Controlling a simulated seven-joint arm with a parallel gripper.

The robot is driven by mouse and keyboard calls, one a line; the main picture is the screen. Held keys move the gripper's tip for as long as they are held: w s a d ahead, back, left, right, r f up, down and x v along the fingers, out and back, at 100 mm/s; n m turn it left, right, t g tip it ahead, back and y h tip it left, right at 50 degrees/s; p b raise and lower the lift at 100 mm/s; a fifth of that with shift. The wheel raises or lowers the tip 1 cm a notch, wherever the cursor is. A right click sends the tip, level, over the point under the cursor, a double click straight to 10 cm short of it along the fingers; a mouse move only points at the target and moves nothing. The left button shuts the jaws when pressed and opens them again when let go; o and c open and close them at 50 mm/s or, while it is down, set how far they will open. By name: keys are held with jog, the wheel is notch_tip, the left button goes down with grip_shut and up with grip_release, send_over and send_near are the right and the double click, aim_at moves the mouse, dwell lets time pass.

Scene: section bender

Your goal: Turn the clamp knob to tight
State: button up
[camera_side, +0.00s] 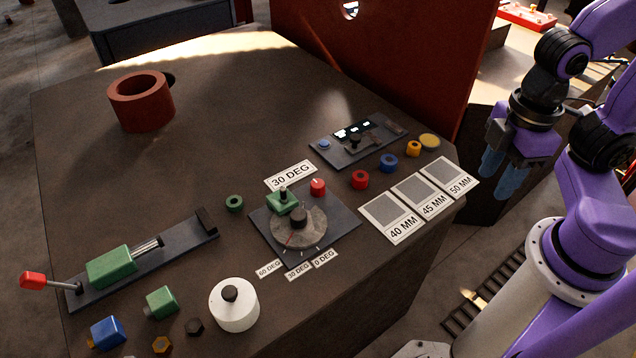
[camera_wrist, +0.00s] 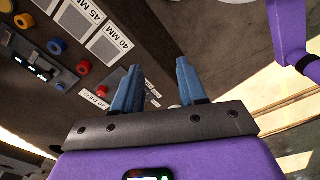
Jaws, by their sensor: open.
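A round red knob (camera_side: 318,187) with a pale mark on top stands at the back of a dark plate (camera_side: 340,222). It is likely the clamp knob; I see no tight or loose marking. On the same plate are a grey dial (camera_side: 318,232) with a black knob (camera_side: 298,216) and a small green block (camera_side: 283,203). My gripper (camera_side: 503,174) is open and empty, off the right edge of the bench, well away from the knob. In the wrist view, its blue fingers (camera_wrist: 158,72) stand apart, and a red knob (camera_wrist: 101,92) shows to their left.
Label cards (camera_side: 421,195) and coloured rings (camera_side: 360,180) lie on the bench between my gripper and the plate. A small panel (camera_side: 357,141) stands behind them. A tall red panel (camera_side: 385,50) rises at the back. A white cylinder (camera_side: 234,305) stands in front.

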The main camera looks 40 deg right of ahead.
jog(key=o, duration=0.5)
jog(key=w+a+n, duration=0.1)
jog(key=w+a, duration=0.4)
jog(key=w, duration=0.3)
jog(key=shift+a+r, duration=0.15)
jog(key=shift+a, duration=0.1)
jog(key=n, duration=0.4)
send_over(318, 183)
notch_tip(318, 183, down, 12)
notch_tip(318, 183, down, 16)
jog(key=shift+f, duration=0.25)
jog(key=c, duration=1.1)
